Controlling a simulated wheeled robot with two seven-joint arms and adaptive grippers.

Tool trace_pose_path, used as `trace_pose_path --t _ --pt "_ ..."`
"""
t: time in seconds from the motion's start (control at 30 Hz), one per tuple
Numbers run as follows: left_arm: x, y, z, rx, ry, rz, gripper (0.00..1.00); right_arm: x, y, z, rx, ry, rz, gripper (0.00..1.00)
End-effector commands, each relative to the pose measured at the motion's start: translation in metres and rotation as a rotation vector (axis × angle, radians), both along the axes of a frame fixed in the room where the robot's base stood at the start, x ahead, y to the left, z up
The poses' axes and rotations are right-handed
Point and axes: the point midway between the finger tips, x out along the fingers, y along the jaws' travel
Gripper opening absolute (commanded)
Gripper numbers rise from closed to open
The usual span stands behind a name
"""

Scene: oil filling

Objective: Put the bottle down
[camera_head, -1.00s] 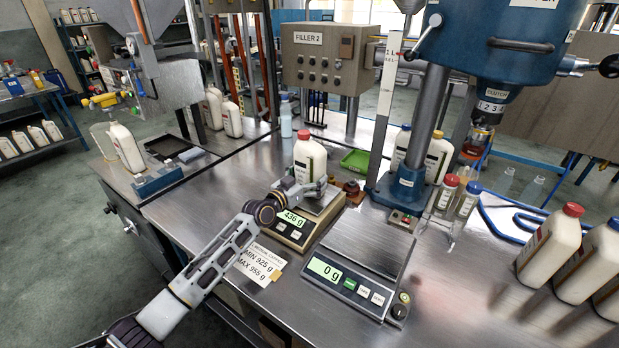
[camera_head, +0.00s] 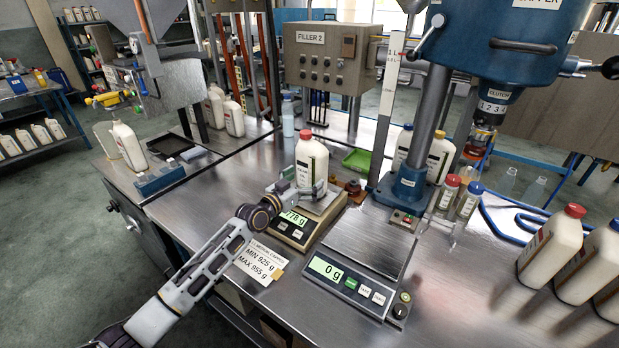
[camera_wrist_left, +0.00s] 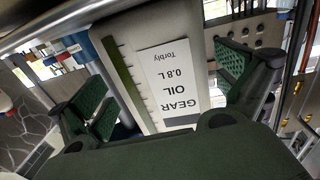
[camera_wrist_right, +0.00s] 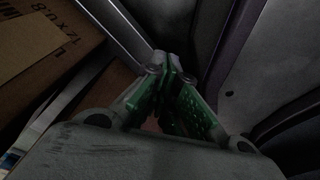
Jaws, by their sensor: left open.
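The white bottle (camera_head: 311,160) with a red cap stands upright on the pan of the left scale (camera_head: 297,232), whose display reads about 778 g. My left gripper (camera_head: 300,190) is open, with its fingers on either side of the bottle low on its body. In the left wrist view the bottle's label (camera_wrist_left: 167,85) reads GEAR OIL 0.8 L, upside down. The green finger pads (camera_wrist_left: 165,88) flank it, with a visible gap at least on the right. My right gripper (camera_wrist_right: 168,95) is shut and empty, outside the head view.
A second scale (camera_head: 350,280) reading 0 g stands in front to the right. White bottles (camera_head: 553,240) stand at the right edge. A green tray (camera_head: 357,160) lies behind the bottle. A limits card (camera_head: 262,262) lies left of the second scale.

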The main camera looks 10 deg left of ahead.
Motion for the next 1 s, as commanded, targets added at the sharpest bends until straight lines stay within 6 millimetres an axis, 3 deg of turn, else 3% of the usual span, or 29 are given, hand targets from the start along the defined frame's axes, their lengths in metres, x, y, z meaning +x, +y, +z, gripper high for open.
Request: trace_pose_path --t 0.43,1.0 --pt "-0.038 0.02 -0.001 0.003 0.001 0.0 1.0 -0.012 -0.004 -0.002 -0.005 0.016 0.001 0.0" --pt "-0.077 0.039 0.0 0.0 0.0 0.0 1.0 -0.007 -0.004 -0.001 -0.005 0.009 0.002 0.0"
